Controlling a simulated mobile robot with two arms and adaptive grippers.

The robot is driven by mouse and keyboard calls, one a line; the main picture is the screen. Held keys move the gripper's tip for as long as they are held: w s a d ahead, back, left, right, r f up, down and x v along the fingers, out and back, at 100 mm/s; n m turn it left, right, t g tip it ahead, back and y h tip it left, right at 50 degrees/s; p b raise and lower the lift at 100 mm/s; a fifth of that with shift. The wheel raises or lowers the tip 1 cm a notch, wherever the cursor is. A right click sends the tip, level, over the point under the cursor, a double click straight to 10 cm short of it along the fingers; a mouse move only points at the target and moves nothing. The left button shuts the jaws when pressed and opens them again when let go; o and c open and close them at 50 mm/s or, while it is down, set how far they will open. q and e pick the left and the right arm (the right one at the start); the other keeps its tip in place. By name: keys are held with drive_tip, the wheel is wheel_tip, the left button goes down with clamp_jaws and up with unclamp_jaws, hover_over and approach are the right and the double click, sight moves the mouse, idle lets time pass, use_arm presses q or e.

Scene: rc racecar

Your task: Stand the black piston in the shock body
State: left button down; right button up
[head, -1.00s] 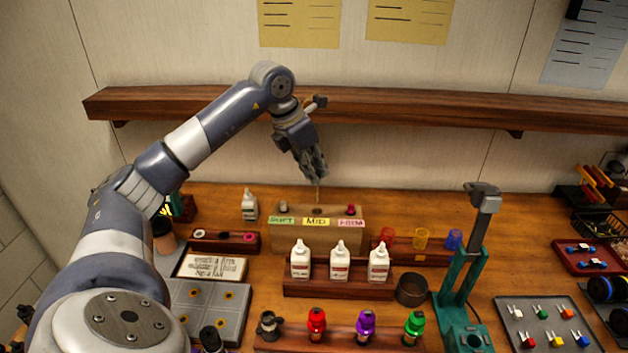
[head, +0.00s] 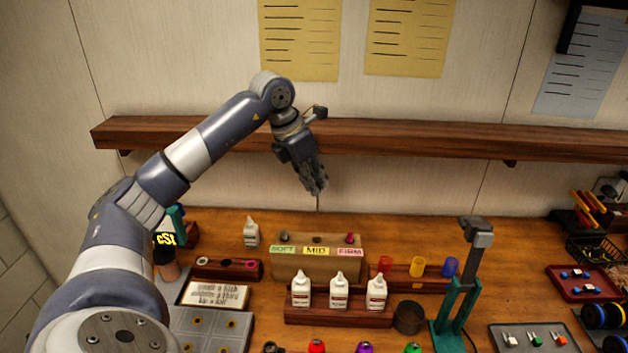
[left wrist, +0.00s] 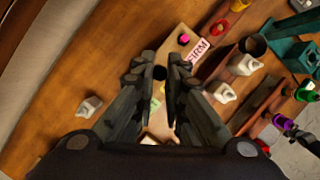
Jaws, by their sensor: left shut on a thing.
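My left gripper (head: 316,190) is above and behind the wooden block (head: 300,265) labelled SOFT, MID and FIRM. In the left wrist view its fingers are closed around the black piston (left wrist: 159,73), whose round dark end shows between the fingertips. In the head view the piston cannot be made out clearly. I cannot tell for certain which thing is the shock body. A row of dark, red (head: 316,347), purple (head: 364,348) and green (head: 412,348) pieces is cut off by the bottom edge. My right gripper is not in view.
White bottles (head: 339,290) stand in a wooden rack in front of the block. A dark cup (head: 409,317) and a teal stand (head: 452,315) are to its right. Coloured cups (head: 417,267) stand behind them. A wooden shelf (head: 400,140) runs along the wall behind my gripper.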

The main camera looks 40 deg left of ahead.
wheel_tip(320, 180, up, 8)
drive_tip(key=p, duration=0.7)
drive_tip(key=shift+p, duration=0.35)
idle(0.4)
